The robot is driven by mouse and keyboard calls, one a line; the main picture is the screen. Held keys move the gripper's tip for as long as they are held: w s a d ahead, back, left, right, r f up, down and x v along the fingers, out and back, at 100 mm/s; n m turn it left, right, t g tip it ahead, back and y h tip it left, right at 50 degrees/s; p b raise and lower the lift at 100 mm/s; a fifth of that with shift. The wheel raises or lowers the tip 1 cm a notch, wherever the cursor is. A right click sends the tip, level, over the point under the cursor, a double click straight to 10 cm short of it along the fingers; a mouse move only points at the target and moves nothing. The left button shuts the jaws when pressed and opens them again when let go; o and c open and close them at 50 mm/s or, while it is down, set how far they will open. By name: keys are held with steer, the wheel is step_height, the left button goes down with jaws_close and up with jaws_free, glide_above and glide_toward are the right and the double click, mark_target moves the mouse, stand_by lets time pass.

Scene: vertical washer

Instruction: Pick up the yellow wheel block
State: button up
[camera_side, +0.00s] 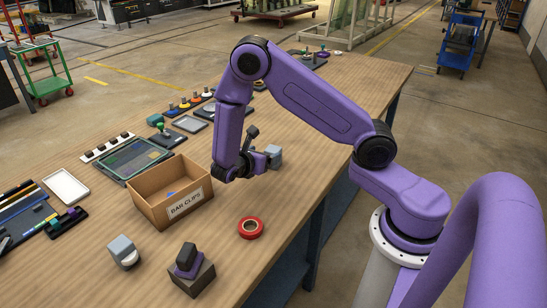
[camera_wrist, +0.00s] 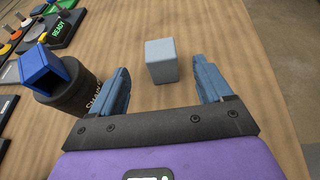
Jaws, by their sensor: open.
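I see no plainly yellow wheel block in either view. A pale grey-blue block (camera_wrist: 161,60) lies ahead of my gripper (camera_wrist: 161,66) in the wrist view, between the lines of the two blue-grey fingers, with a gap on each side. The fingers are apart and empty. In the side view a grey block (camera_side: 274,154) stands just right of my gripper (camera_side: 262,158), low over the table. Another grey block with a pale round wheel (camera_side: 123,252) sits at the front left of the table. Any wheel on the block by my gripper is hidden.
An open cardboard box (camera_side: 160,213) labelled "DAB CLIPS" stands left of my gripper. A red tape ring (camera_side: 250,228) and a dark block with a purple-black piece (camera_side: 190,270) are nearer the front. A black cylinder with a blue top (camera_wrist: 62,80) stands close left of the fingers.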

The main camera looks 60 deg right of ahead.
mark_target(272, 150)
steer(key=x, duration=0.9)
steer(key=shift+d, duration=0.45)
steer(key=c, duration=1.1)
